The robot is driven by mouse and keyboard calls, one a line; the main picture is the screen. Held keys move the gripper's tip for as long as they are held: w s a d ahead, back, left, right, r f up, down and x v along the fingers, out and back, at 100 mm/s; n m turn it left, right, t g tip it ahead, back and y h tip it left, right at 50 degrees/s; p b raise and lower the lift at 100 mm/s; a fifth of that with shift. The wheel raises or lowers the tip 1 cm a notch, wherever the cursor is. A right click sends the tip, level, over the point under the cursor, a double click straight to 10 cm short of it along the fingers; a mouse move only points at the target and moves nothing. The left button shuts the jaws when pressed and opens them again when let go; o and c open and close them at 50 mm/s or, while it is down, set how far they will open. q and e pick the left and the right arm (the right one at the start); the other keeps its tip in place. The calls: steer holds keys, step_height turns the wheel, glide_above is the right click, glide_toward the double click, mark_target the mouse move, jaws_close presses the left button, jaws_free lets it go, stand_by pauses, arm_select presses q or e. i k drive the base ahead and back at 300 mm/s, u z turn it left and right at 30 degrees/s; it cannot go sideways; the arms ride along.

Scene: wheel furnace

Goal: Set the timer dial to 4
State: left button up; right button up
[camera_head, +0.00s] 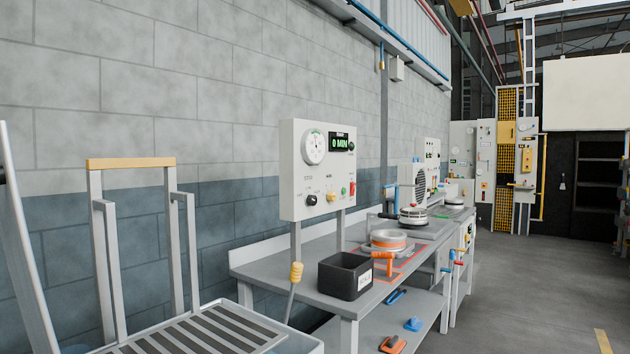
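The timer dial (314,147) is a round white dial with markings at the upper left of a pale control panel (290,208). The panel stands on posts at the left end of the grey workbench. A small dark display (342,142) to the right of the dial reads "0 MIN" in green. The dial's exact pointer position is too small to read. Neither of my grippers shows in the head view.
Below the dial are several knobs, a green button (344,191) and a red one. A black bin (346,277) and an orange-banded round part (388,239) sit on the bench (311,258). A metal frame with a yellow bar (130,163) stands at left. The floor at right is clear.

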mark_target(331, 196)
steer(key=z, duration=1.2)
steer(key=i, duration=1.95)
steer(key=u, duration=2.25)
